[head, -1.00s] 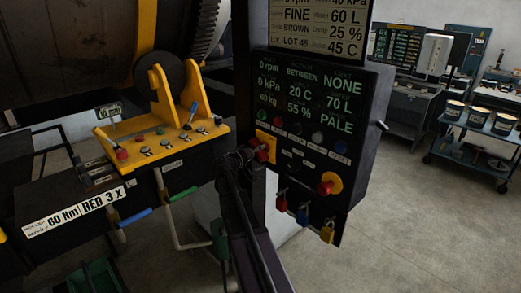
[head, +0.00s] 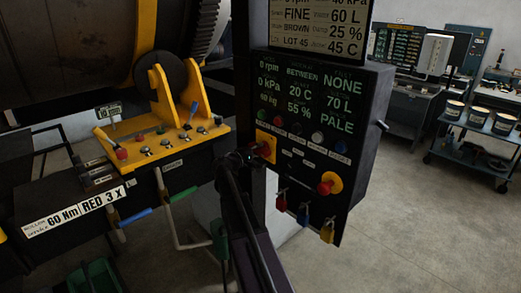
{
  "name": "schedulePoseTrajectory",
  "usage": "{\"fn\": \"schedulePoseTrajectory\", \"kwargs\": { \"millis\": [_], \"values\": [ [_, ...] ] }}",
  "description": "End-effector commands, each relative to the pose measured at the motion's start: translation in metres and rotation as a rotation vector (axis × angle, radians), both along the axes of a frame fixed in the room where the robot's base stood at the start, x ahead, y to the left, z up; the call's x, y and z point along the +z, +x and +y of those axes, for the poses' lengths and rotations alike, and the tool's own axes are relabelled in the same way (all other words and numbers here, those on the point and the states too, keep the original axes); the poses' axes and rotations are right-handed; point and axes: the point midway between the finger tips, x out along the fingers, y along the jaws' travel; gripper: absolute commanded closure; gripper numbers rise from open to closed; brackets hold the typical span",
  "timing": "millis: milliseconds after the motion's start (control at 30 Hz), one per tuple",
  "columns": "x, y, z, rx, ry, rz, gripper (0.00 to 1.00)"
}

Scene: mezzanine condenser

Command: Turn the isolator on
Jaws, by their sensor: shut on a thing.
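The isolator, a red rotary handle on a yellow plate (head: 266,144), sits at the lower left of the black control panel (head: 362,150). My gripper (head: 251,156) reaches it from the lower left and is shut on the red handle. The dark fingers hide part of the handle, so its exact angle is hard to tell. A second red knob on a yellow round plate (head: 329,184) is to the right and lower on the panel.
Red, blue and yellow padlocks (head: 303,214) hang under the panel. A yellow control box (head: 160,140) with small switches and a blue lever stands left of my arm. A large drum (head: 80,50) is behind it. A cart with tins (head: 478,117) stands right; open floor lies between.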

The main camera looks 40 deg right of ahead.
Motion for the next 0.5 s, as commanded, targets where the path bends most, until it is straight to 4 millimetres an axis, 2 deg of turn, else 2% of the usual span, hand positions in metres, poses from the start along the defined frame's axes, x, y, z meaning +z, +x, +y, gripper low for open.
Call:
{"fn": "schedulePoseTrajectory", "kwargs": {
  "millis": [500],
  "values": [
    [-0.0005, 0.0004, -0.0003, 0.000, -0.040, 0.486, 1.00]
  ]
}}
